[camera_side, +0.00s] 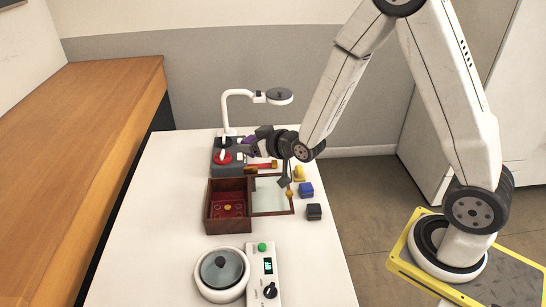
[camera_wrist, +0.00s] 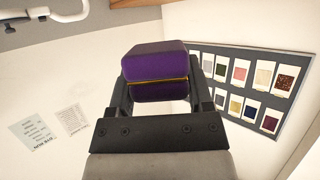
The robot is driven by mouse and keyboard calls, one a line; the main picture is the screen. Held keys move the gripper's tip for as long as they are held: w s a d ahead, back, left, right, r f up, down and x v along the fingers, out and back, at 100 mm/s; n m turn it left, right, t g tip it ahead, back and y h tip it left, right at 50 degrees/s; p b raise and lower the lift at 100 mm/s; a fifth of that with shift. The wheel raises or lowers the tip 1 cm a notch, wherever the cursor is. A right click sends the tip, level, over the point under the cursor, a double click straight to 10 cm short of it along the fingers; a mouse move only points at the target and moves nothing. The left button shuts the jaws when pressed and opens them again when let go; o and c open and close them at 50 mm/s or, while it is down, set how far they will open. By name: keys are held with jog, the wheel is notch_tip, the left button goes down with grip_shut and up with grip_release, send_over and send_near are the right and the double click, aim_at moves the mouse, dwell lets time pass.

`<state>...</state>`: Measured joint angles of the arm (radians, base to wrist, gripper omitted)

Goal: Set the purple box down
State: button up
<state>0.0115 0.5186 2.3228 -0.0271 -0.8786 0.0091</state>
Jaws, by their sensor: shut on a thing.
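The purple box (camera_wrist: 155,62) is held between the two fingers of my gripper (camera_wrist: 157,92) in the wrist view. It has a thin golden line across it, with a darker purple part below. In the side view, a little of the purple box (camera_side: 249,146) shows at the tip of my gripper (camera_side: 258,139), over the far part of the white table (camera_side: 170,200). The gripper hides the rest. I cannot tell whether its underside touches anything.
An open dark-red wooden box (camera_side: 211,207) has a glass lid (camera_side: 270,195) to its right. A white lamp (camera_side: 231,112) stands behind. The left side is clear.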

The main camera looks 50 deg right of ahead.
jog(key=shift+a+r, duration=0.1)
jog(key=shift+r, duration=0.1)
jog(key=v, duration=0.4)
jog(key=shift+s+r, duration=0.2)
jog(key=shift+f, duration=0.1)
dwell(0.4)
jog(key=s+d+f+n+g+y, duration=0.25)
jog(key=d+f+n+y, duration=0.3)
jog(key=f, duration=0.55)
jog(key=s+f+n+g+y, duration=0.2)
jog(key=s+f+n+y, duration=0.2)
jog(key=s+f, duration=0.3)
jog(key=shift+s+d+f, duration=0.35)
jog(key=shift+s, duration=1.85)
jog(key=shift+f+g+y, duration=0.1)
jog(key=shift+g+y, duration=0.15)
